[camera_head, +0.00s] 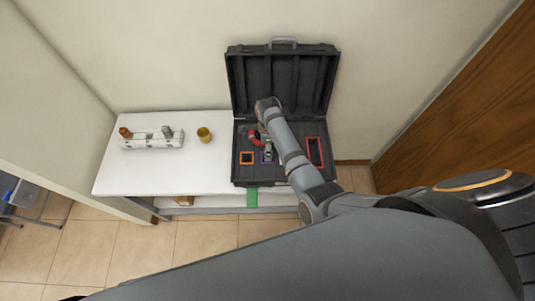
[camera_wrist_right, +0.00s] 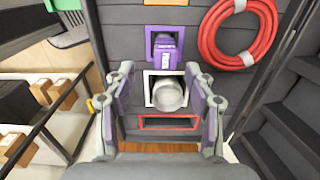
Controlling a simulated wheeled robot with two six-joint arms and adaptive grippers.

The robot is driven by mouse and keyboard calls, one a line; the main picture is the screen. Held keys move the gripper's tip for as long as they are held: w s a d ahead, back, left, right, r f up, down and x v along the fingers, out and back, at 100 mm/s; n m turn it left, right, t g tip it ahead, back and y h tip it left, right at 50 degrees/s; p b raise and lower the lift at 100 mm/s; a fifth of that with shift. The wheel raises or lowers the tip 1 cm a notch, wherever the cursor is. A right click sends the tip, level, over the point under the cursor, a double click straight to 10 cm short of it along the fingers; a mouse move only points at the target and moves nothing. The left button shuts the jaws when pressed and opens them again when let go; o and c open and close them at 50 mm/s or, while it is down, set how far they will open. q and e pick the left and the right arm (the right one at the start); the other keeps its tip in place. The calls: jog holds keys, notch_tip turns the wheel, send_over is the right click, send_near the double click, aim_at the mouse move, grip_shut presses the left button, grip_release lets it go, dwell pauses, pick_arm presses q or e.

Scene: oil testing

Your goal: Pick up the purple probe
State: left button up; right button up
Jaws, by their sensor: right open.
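The purple probe (camera_wrist_right: 165,49) sits in a purple-framed slot in the dark case, upper middle of the right wrist view. My right gripper (camera_wrist_right: 160,70) is open, with its two fingers apart on either side below the probe. Nothing is held between the fingers. A round silver piece (camera_wrist_right: 170,95) in a white-framed slot shows between the fingers, nearer to the palm. In the head view my right arm reaches over the open case (camera_head: 240,176), and I cannot clearly make out the probe there. My left gripper is not in view.
A coiled red hose (camera_wrist_right: 228,58) lies right of the probe. An empty-looking red-framed slot (camera_wrist_right: 145,123) is close to the palm. In the head view the case lid (camera_head: 325,70) stands open behind. A yellow cup (camera_head: 204,134) and white rack (camera_head: 155,141) stand on the white table (camera_head: 205,180).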

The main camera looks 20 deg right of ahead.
notch_tip(320, 180, down, 2)
jog(key=shift+w, duration=0.15)
jog(key=shift+f, duration=0.25)
jog(key=f+b, duration=0.5)
jog(key=shift+w+f+b, duration=0.1)
jog(key=shift+w+b, duration=0.1)
jog(key=shift+b, duration=0.1)
jog(key=shift+r, duration=0.2)
grip_shut()
